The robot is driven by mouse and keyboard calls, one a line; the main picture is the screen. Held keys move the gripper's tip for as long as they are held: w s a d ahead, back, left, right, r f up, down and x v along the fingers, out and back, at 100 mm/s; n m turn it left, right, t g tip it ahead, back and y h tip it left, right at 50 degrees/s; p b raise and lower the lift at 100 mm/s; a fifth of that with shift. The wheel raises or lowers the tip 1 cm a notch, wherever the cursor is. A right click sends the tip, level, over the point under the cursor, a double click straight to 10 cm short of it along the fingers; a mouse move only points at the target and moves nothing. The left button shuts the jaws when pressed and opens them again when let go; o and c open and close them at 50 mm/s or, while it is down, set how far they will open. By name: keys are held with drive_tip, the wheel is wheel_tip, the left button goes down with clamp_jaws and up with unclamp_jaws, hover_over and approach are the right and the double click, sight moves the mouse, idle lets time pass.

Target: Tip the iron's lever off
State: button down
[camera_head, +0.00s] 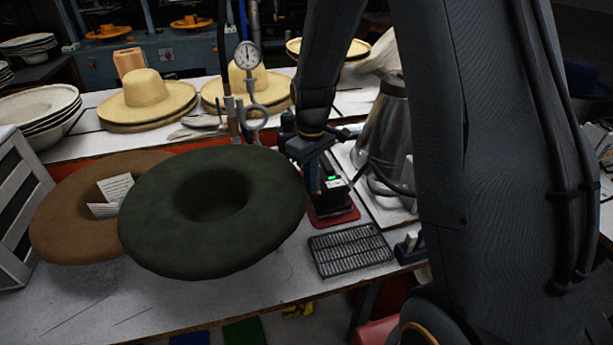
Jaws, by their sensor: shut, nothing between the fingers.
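My gripper (314,160) is at the end of my dark arm, reaching down just above and behind the device. Its fingers are shut with nothing held. I cannot tell whether they touch the device.
A dark green hat (270,215) and a brown hat (70,225) are left of the device. A black grate (350,250) lies in front. A metal steamer (385,130) with hoses stands right. A dial gauge (247,55) and straw hats (145,95) are behind.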

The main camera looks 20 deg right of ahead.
drive_tip(key=shift+f, duration=0.65)
wheel_tip(320, 180, up, 7)
drive_tip(key=p, duration=0.4)
drive_tip(key=shift+p, duration=0.4)
idle(0.6)
drive_tip(key=s+r+m+t+b, duration=0.1)
drive_tip(key=s+m+b, duration=0.4)
drive_tip(key=s, duration=1.2)
drive_tip(key=shift+r+m, duration=0.25)
drive_tip(key=shift+m, duration=0.25)
